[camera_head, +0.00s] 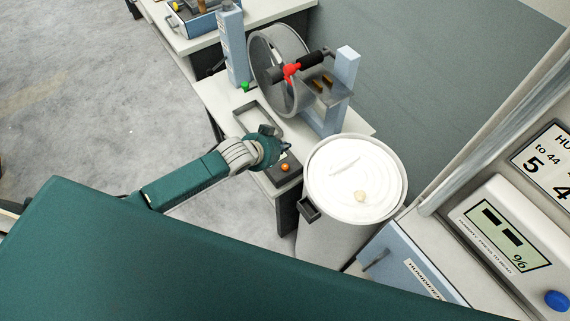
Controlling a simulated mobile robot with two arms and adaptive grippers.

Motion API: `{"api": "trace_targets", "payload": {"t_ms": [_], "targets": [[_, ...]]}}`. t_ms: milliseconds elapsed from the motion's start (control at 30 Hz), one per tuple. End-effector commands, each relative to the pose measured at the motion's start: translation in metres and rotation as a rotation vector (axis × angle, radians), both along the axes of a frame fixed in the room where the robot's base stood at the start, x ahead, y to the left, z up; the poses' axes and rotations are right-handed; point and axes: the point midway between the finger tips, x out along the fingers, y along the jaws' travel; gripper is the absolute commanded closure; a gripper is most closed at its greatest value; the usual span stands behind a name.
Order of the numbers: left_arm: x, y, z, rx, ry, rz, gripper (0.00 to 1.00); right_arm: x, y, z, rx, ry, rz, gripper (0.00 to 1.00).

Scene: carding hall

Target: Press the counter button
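A small orange button (285,167) sits on top of a dark box (289,179) at the front corner of the pale bench. The box looks like the counter, but no readable digits show on it. My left gripper (283,146) is just behind and above the orange button, over the box, and hides part of it. The gripper and button look apart, though I cannot be sure. The gripper's dark fingers are small and partly hidden, so I cannot tell whether they are open or shut. My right gripper is not in view.
Behind stands a large wheel (262,62) with a red-hubbed crank (291,70) and a green knob (245,86) nearby. A white-topped drum (375,172) stands close right of the box. A humidity panel with a blue button (557,300) is at far right. Floor at left is clear.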

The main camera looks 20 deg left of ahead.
Motion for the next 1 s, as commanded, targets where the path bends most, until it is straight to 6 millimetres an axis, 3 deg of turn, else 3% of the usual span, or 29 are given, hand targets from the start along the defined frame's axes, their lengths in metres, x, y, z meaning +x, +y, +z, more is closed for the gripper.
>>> {"api": "trace_targets", "payload": {"t_ms": [367, 833, 1000], "targets": [[0.0, 0.0, -0.009, 0.0, 0.0, 0.002, 1.0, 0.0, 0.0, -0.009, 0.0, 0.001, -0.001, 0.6], [0.0, 0.001, -0.069, 0.001, 0.001, 0.003, 1.0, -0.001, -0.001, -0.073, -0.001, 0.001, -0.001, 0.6], [0.0, 0.0, -0.084, 0.0, 0.001, 0.002, 1.0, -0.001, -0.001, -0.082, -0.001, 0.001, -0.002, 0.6]]}}
